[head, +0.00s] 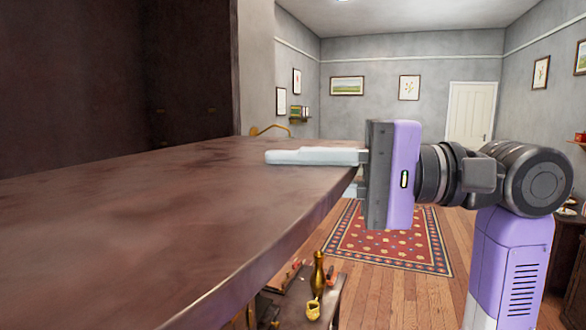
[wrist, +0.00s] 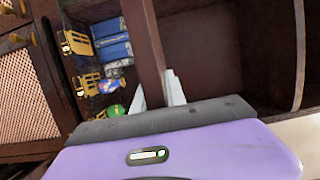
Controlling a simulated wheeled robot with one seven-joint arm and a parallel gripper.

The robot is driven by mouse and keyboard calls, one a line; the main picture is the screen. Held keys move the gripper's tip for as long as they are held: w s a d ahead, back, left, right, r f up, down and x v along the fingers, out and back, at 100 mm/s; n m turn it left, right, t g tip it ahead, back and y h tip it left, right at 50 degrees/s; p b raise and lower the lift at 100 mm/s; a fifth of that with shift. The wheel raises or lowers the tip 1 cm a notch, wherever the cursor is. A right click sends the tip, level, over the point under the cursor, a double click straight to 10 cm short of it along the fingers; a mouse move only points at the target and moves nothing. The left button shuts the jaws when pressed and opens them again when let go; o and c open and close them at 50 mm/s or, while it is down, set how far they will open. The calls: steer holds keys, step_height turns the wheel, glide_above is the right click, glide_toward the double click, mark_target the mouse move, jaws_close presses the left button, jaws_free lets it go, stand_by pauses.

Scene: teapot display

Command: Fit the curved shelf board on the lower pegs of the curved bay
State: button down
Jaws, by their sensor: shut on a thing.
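The shelf board (head: 150,210) is dark reddish-brown wood and fills much of the lower left of the head view. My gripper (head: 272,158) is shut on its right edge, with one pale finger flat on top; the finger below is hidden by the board. A dark wooden bay (head: 180,75) stands behind the board at left. Its dark interior also shows in the wrist view (wrist: 215,55).
In the wrist view, blue boxes (wrist: 113,40) and brass-coloured pieces (wrist: 78,43) sit on shelves left of the board, beside a lattice door (wrist: 22,95). Below the board stand a brass vase (head: 318,270) and a small yellow pot (head: 313,311). A red rug (head: 390,240) lies on open floor.

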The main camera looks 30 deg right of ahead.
mark_target(183, 153)
steer(key=shift+w+a+r+p, duration=0.1)
steer(key=shift+w+a+p, duration=0.6)
steer(key=shift+w+a, duration=1.15)
steer(key=shift+w+a+p, duration=0.65)
steer(key=shift+w+a, duration=0.55)
steer(key=shift+w, duration=1.2)
steer(key=shift+w+a+r+p, duration=0.1)
steer(key=shift+w+a+p, duration=0.6)
steer(key=shift+w+a, duration=1.15)
stand_by(1.9)
